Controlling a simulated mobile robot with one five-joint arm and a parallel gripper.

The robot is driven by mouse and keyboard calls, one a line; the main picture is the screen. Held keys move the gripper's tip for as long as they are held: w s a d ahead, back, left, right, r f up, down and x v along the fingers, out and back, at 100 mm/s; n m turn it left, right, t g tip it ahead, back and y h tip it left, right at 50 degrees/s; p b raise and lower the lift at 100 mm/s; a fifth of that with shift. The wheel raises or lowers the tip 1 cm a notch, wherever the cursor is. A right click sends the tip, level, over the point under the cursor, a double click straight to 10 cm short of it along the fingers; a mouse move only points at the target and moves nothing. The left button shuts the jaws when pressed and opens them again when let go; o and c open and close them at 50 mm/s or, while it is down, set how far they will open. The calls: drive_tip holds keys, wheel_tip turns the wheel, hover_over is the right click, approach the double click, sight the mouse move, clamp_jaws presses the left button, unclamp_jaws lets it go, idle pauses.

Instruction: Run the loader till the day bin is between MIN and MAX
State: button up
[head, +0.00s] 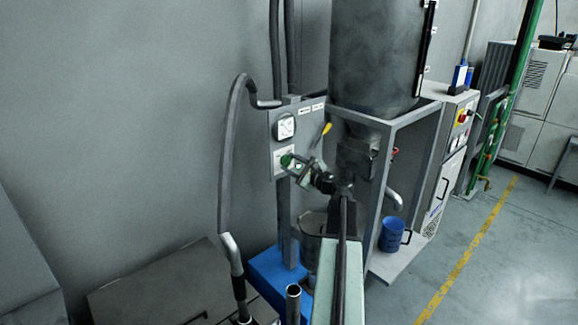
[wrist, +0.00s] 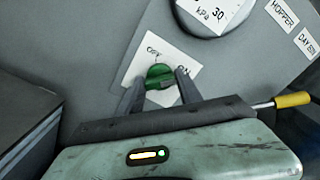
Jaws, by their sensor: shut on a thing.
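A green rotary knob (wrist: 157,73) sits on a white plate marked OFF and ON, on a grey control panel (head: 283,112). My gripper (wrist: 161,84) is shut on the knob, one finger on each side. In the head view my gripper (head: 299,166) reaches the panel from the front and partly hides the knob. I cannot tell for sure which mark the knob points at. A large grey cylindrical vessel (head: 375,55) with a dark vertical strip (head: 426,45) stands to the right. I see no readable MIN or MAX marks or fill level.
A kPa gauge (head: 285,127) is above the knob. A yellow-handled lever (head: 326,129) is at the panel's right edge, near HOPPER and DAY BIN labels. A grey hose (head: 228,150) hangs left. A blue mug (head: 391,235) stands lower right. Floor beyond the yellow line is clear.

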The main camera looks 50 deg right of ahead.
drive_tip(key=o, duration=1.4)
drive_tip(key=shift+d, duration=0.1)
drive_tip(key=shift+c, duration=0.2)
drive_tip(key=shift+s, duration=0.1)
drive_tip(key=s, duration=0.7)
drive_tip(key=shift+s+a, duration=0.25)
drive_tip(key=shift+a, duration=0.15)
drive_tip(key=shift+s+f, duration=0.1)
